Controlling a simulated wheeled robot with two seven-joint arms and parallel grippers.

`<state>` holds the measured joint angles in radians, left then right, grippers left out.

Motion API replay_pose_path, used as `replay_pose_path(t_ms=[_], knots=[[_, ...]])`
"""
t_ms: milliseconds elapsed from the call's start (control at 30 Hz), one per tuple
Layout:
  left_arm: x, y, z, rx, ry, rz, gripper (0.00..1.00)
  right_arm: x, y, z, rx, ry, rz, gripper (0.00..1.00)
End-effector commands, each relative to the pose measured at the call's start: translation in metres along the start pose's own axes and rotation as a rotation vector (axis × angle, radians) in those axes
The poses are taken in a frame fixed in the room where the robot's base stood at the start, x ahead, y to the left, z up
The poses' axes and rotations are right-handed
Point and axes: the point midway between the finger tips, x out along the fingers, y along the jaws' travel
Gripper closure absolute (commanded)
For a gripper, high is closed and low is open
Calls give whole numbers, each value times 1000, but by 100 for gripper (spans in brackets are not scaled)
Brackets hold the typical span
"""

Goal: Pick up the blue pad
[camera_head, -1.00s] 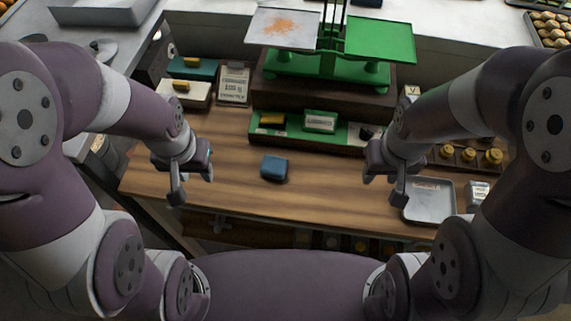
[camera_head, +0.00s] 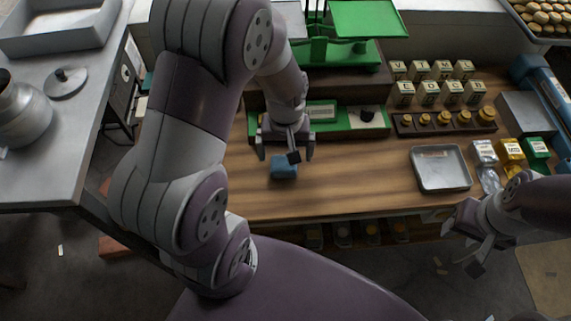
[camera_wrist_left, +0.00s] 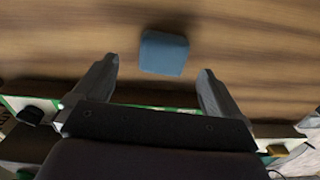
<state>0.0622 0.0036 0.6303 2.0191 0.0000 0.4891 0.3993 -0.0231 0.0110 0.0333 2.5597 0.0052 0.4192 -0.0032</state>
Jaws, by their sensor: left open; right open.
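The blue pad (camera_head: 284,168) is a small rounded block lying on the wooden table (camera_head: 350,190). My left gripper (camera_head: 287,156) is above the pad in the head view and partly covers its upper edge. In the left wrist view the pad (camera_wrist_left: 164,53) lies just beyond the fingertips, roughly centred between the two open fingers (camera_wrist_left: 158,72). The left gripper is open and empty; the pad is not between its fingers. My right gripper (camera_head: 464,244) is open and empty at the lower right, off the table's front edge.
A metal tray (camera_head: 441,186) lies right of the pad. Behind it stand a rack of brass weights (camera_head: 405,121) and several lettered blocks (camera_head: 403,92). A green balance scale (camera_head: 368,18) stands at the back. The table around the pad is clear.

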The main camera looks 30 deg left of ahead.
Motion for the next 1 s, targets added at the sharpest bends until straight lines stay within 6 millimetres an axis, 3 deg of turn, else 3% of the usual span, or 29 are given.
replay_pose_path(t_ms=[300,533,567,700,1000], knots=[[50,-3,0,1,-1,-1,1,-7,0,-1,0,0,0,57],[53,-3,0,1,1,0,1,-7,0,-1,0,0,0,57],[53,-3,0,1,1,0,8,-7,0,-1,0,0,0,57],[53,-3,0,1,0,0,53,-7,0,-1,0,0,0,57],[52,-3,0,2,1,0,56,-7,0,-1,0,0,0,57]])
